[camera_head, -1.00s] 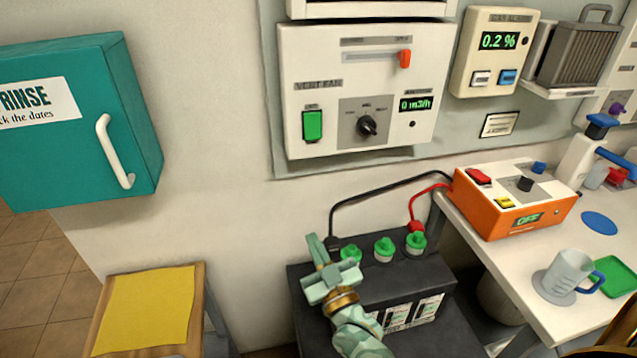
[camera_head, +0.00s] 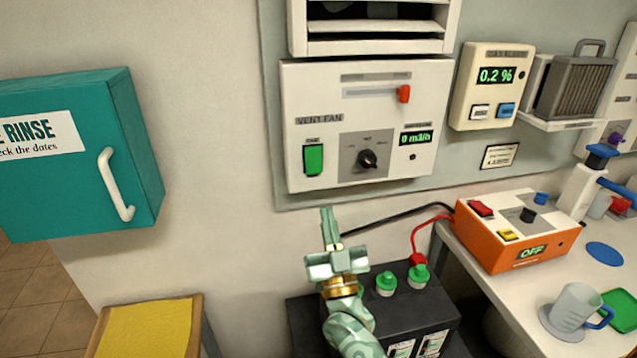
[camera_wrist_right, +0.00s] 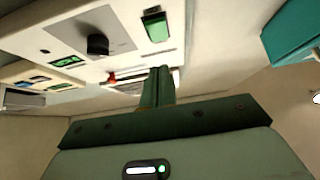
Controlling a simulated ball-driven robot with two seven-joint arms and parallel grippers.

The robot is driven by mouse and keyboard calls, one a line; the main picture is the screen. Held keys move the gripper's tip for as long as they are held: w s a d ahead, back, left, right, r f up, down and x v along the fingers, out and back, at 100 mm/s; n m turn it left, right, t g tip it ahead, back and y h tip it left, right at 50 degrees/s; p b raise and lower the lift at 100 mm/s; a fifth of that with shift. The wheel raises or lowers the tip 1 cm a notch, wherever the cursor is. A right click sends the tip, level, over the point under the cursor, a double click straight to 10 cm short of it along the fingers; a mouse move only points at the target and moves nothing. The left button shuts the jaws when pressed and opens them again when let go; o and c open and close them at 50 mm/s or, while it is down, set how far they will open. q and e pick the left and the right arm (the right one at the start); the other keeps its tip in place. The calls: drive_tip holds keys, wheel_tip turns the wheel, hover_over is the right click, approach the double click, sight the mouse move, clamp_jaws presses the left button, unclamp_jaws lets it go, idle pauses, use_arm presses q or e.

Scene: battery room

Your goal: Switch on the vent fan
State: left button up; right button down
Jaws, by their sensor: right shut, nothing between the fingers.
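The vent fan panel (camera_head: 330,95) is a white box on the wall. It has a green switch (camera_head: 314,160) at its lower left, a black knob (camera_head: 367,159), an orange-red slider (camera_head: 404,93) and a display (camera_head: 415,138) reading 0 m3/h. My right gripper (camera_head: 329,213) is shut and empty, below the panel and apart from it, with its fingers pointing up. In the right wrist view the shut fingers (camera_wrist_right: 158,72) stand below the green switch (camera_wrist_right: 157,27), and the black knob (camera_wrist_right: 97,45) is to its left. My left gripper is not in view.
A black battery (camera_head: 400,315) with green caps stands below my right gripper. An orange charger (camera_head: 515,232) reading OFF sits on the white bench at right, near a cup (camera_head: 573,307). A teal cabinet (camera_head: 75,190) hangs at left. The wall between is clear.

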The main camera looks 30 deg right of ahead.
sight(315, 167)
drive_tip(key=w+r, duration=0.1)
drive_tip(key=w, duration=0.1)
drive_tip(key=w+d+b, duration=0.1)
drive_tip(key=w, duration=0.2)
drive_tip(key=w+d+r+b, duration=0.1)
drive_tip(key=w, duration=0.1)
drive_tip(key=shift+w+r, duration=0.3)
drive_tip(key=shift+w, duration=0.05)
drive_tip(key=shift+w+d+b, duration=0.1)
drive_tip(key=shift+w+b, duration=0.15)
drive_tip(key=shift+b, duration=0.15)
drive_tip(key=shift+r, duration=0.25)
drive_tip(key=shift+f, duration=0.1)
